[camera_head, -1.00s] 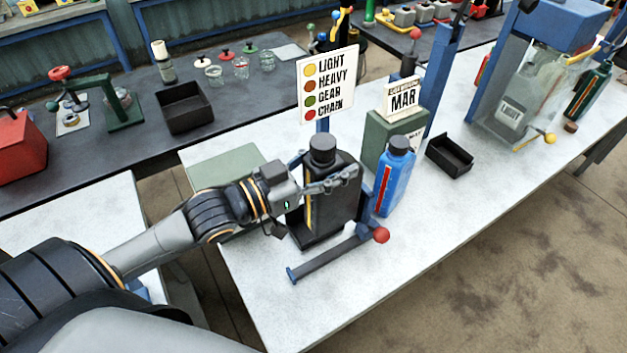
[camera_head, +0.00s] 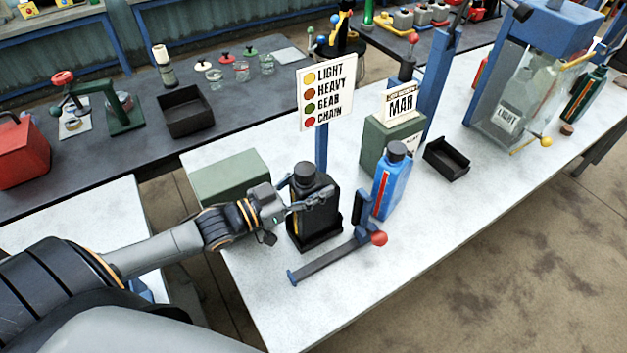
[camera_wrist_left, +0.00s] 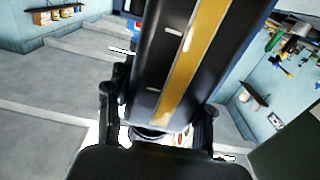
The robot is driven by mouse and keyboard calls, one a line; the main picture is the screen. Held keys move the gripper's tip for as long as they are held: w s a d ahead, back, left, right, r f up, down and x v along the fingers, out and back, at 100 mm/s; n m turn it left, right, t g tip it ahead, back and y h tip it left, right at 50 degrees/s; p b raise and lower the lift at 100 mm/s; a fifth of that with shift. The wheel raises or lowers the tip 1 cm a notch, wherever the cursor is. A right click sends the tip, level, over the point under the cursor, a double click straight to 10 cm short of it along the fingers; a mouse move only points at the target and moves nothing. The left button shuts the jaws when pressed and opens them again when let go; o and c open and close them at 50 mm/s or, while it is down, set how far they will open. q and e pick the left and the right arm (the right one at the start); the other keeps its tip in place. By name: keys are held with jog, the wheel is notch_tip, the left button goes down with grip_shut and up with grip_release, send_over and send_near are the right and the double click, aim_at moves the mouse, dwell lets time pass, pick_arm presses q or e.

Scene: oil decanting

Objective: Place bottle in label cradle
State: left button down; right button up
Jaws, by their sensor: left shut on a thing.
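A black bottle (camera_head: 317,207) with a black cap stands nearly upright over the black label cradle (camera_head: 320,244) on the white table. Its lower end looks to be inside the cradle's low rim; I cannot tell if it is fully seated. My left gripper (camera_head: 312,197) is shut on the bottle's upper body, coming from the left. In the left wrist view the bottle (camera_wrist_left: 180,60) shows a yellow stripe, and the fingers of the gripper (camera_wrist_left: 158,112) lie on either side of it. My right gripper is not in view.
A blue lever with a red knob (camera_head: 378,239) lies in front of the cradle. A blue bottle (camera_head: 391,185) stands just right. A sign (camera_head: 327,90) on a blue post and a green box (camera_head: 230,178) stand behind. The table's front right is clear.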

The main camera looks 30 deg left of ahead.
pick_arm(q)
jog(key=shift+r, duration=0.15)
jog(key=c, duration=0.7)
grip_release()
jog(key=shift+f, duration=0.25)
jog(key=shift+o, duration=0.9)
